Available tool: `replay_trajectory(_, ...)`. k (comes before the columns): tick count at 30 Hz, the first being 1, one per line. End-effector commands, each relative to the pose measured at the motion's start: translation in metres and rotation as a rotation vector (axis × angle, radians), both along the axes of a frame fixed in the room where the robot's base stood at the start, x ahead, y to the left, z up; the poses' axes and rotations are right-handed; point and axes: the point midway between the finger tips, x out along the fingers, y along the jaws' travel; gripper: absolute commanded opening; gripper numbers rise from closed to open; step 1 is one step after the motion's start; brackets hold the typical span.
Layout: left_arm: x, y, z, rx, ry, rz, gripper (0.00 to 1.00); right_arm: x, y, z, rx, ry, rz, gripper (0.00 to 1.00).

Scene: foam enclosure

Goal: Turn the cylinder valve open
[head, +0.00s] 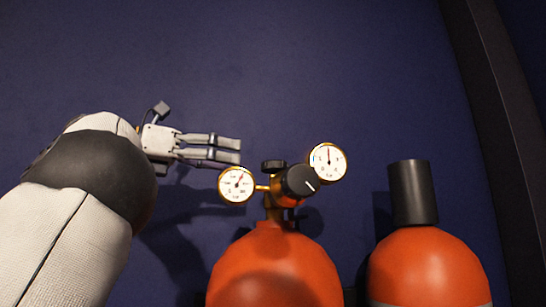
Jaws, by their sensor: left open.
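An orange cylinder (273,270) stands upright at the lower middle of the head view, with a brass regulator on top. The regulator carries two round white gauges, one on the left (237,184) and one on the right (328,161). A black knob with a white mark (299,181) faces me between them. A small dark valve handle (273,166) sits at the top of the brass stem. My left gripper (240,150) is open and empty, its fingers pointing right, just above the left gauge and left of the dark handle. My right gripper is not in view.
A second orange cylinder (428,268) with a black cap (412,192) stands to the right. A dark blue wall (300,60) lies behind, with a dark vertical post (495,120) at the right. The area above the cylinders is free.

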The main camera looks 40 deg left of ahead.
Motion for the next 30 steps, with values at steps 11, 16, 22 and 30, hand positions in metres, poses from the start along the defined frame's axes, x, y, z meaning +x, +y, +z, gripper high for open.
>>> replay_trajectory(11,0.035,-0.027,-0.009,0.012,-0.037,-0.047,0.64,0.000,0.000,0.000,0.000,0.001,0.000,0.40)
replay_trajectory(16,0.069,-0.044,-0.008,0.010,-0.038,-0.046,0.64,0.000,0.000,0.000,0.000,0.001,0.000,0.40)
replay_trajectory(22,0.087,-0.053,-0.007,0.009,-0.040,-0.045,0.64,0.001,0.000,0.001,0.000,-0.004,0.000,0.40)
replay_trajectory(30,0.089,-0.054,-0.007,0.008,-0.040,-0.044,0.60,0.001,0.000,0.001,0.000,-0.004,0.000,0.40)
